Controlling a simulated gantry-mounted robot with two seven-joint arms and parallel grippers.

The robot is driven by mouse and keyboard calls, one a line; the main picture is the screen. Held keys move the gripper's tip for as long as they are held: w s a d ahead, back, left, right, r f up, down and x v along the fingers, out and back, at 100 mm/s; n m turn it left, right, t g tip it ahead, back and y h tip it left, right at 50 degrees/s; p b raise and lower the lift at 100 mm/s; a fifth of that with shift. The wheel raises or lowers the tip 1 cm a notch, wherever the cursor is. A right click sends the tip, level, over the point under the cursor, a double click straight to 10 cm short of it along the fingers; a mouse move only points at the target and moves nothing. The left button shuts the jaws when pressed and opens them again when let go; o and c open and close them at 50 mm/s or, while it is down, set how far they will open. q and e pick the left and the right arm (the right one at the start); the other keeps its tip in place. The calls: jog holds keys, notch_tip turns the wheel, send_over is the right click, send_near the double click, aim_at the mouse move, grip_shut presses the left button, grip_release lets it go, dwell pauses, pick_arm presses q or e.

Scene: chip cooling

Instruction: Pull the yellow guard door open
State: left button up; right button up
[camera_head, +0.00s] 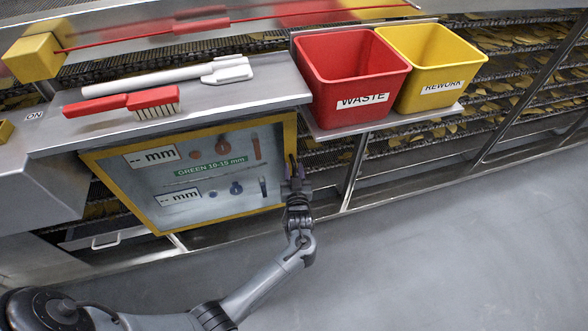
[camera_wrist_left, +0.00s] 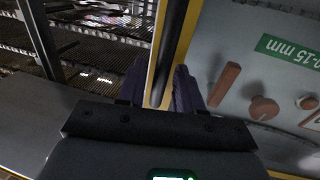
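The yellow guard door (camera_head: 118,185) is a clear-looking panel in a yellow frame below the steel shelf in the head view. Gauge readouts and a green label show in it. My left gripper (camera_head: 292,172) is at the door's right edge. In the left wrist view, the two dark fingers of my left gripper (camera_wrist_left: 159,88) stand on either side of the yellow frame edge (camera_wrist_left: 157,55) and a dark upright bar (camera_wrist_left: 178,45) beside it. I cannot tell whether they press on it. My right gripper is out of view.
A red WASTE bin (camera_head: 345,85) and a yellow REWORK bin (camera_head: 435,70) stand on a ledge at the upper right. A red brush (camera_head: 115,103) and a white tool (camera_head: 160,78) lie on the shelf. Grey floor (camera_head: 430,250) in front is clear.

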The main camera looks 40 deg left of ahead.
pick_arm(q)
grip_shut()
jog(key=shift+s+d, duration=0.1)
jog(key=shift+d, duration=0.05)
